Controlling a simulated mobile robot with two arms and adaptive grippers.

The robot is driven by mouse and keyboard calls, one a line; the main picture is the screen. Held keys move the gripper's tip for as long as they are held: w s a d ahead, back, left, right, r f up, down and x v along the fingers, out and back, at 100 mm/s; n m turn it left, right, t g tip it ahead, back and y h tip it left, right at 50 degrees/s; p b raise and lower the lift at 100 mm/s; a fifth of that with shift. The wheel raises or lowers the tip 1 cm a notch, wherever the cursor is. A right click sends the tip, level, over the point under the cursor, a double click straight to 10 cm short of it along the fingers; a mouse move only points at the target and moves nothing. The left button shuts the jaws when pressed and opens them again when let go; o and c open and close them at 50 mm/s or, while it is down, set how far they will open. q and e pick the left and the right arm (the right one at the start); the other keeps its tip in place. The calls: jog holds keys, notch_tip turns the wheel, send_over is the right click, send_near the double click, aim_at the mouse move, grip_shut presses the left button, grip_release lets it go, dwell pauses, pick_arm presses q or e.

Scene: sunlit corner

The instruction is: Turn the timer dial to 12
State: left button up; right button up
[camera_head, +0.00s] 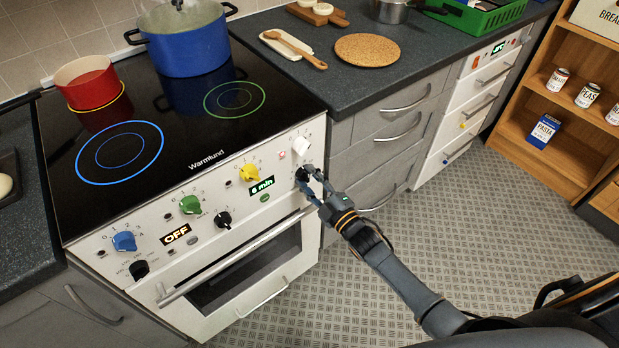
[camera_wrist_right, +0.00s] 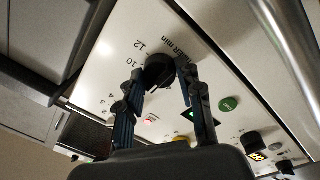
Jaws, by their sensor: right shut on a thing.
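The timer dial (camera_head: 300,174) is a black knob at the right end of the white stove panel. In the right wrist view the timer dial (camera_wrist_right: 158,70) has the marks 10 and 12 and the words "TIMER min" printed around it. My right gripper (camera_head: 311,180) is at the dial, and its fingers (camera_wrist_right: 162,84) sit on either side of it, shut on it. The fingers partly cover the dial in the head view. The green display (camera_head: 262,185) beside it reads "8 min". The dial's pointer is too small to read. My left gripper is not in view.
A white knob (camera_head: 301,143) sits just above the dial, and a yellow knob (camera_head: 250,173) is to its left. The oven handle (camera_head: 235,257) runs below the panel. A blue pot (camera_head: 190,45) and a red pot (camera_head: 86,83) stand on the hob. The floor to the right is clear.

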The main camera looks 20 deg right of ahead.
jog(key=m+p, duration=0.1)
jog(key=m, duration=0.5)
jog(key=shift+h, duration=0.4)
jog(key=m+p, duration=0.1)
jog(key=m, duration=0.4)
jog(key=shift+a+m, duration=0.1)
jog(key=shift+m, duration=0.3)
jog(key=m, duration=0.4)
jog(key=shift+g+h+p, duration=0.3)
jog(key=shift+h+p, duration=0.05)
jog(key=shift+h, duration=0.05)
jog(key=shift+s+m, duration=0.1)
jog(key=shift+m, duration=2.3)
jog(key=o, duration=1.2)
jog(key=shift+c, duration=0.2)
jog(key=shift+r, duration=0.1)
